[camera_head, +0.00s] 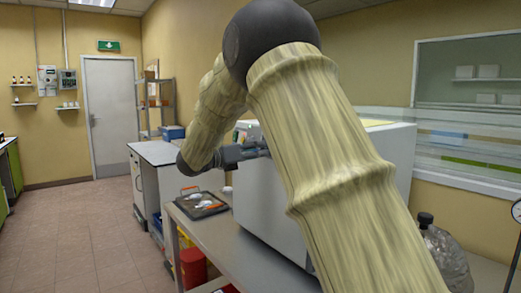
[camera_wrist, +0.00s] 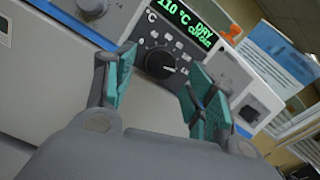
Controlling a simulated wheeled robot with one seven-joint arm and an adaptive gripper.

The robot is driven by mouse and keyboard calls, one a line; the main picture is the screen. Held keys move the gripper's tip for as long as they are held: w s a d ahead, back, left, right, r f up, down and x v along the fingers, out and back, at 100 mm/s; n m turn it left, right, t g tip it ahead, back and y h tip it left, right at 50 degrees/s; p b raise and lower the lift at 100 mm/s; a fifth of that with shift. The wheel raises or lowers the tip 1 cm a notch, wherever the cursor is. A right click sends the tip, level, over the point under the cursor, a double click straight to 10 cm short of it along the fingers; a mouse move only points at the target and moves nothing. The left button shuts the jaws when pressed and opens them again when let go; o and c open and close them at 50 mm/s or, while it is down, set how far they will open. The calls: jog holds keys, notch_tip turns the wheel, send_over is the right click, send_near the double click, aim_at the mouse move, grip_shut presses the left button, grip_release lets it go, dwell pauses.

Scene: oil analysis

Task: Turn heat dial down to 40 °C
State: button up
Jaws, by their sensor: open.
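The heat dial (camera_wrist: 160,63) is a round black knob with a white pointer line, on the grey front panel of a white machine (camera_head: 258,205). A scale with °C marks surrounds it. The green display (camera_wrist: 188,22) above it reads 110 °C and DRY; a smaller line is hard to read. My gripper (camera_wrist: 162,68) is open, its teal-padded fingers on either side of the dial in the wrist view. I cannot tell whether the pads touch it. In the head view, my gripper (camera_head: 258,150) is at the machine's side, and my arm hides much of the machine.
Another knob (camera_wrist: 247,113) and an orange button (camera_wrist: 233,31) are right of the dial. A grey round part (camera_wrist: 92,6) is at upper left. A dark tray (camera_head: 202,205) with small items lies on the bench (camera_head: 222,240). A clear bottle (camera_head: 446,252) stands at right.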

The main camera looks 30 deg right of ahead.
jog(key=shift+w+d, duration=0.15)
jog(key=shift+d, duration=1.05)
jog(key=c, duration=1)
jog(key=shift+c, duration=0.2)
